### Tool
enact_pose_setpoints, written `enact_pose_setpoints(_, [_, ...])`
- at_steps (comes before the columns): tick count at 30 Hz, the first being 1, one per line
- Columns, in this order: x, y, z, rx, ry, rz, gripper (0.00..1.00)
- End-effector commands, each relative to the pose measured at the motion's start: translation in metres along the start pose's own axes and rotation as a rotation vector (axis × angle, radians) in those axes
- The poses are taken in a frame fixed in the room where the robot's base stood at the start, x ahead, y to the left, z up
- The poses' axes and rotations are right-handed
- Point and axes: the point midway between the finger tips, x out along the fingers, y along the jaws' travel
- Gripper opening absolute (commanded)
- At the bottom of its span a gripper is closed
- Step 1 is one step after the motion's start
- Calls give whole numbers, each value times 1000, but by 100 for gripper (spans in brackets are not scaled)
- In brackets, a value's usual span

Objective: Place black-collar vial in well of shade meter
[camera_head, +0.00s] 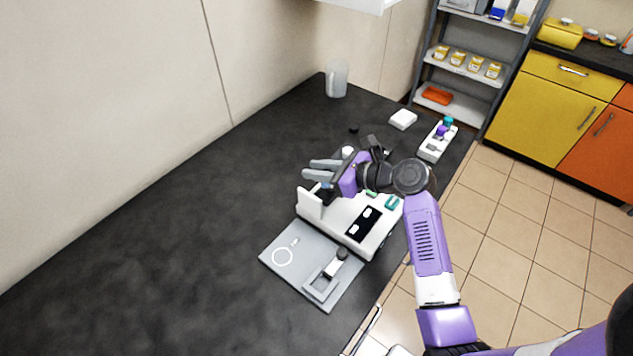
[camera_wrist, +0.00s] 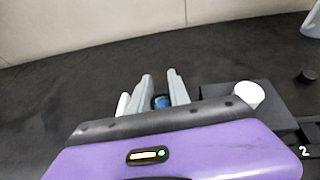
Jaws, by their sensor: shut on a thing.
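My gripper (camera_head: 318,170) is over the left back part of a white bench device (camera_head: 380,232) with a black front panel, which may be the shade meter. In the wrist view, its two grey fingers (camera_wrist: 160,90) stand on either side of a small blue-topped piece (camera_wrist: 161,102), likely the vial. The gripper is shut on it. In the head view, a bit of blue and a dark part show just below the fingers. I cannot make out the black collar. The fingers and purple palm hide the well, so I cannot tell whether the vial is in it.
Behind are a white box (camera_head: 403,119), a rack (camera_head: 434,150) with teal and purple tops, and a clear beaker (camera_head: 337,80). The left counter is clear.

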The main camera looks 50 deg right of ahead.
Motion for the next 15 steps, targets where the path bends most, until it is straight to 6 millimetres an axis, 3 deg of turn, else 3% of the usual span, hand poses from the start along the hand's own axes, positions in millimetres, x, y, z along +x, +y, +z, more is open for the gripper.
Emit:
enact_pose_setpoints(10, [15, 0, -37, 2, 1, 0, 0])
enact_pose_setpoints(15, [18, 0, -43, 0, 0, 0, 0])
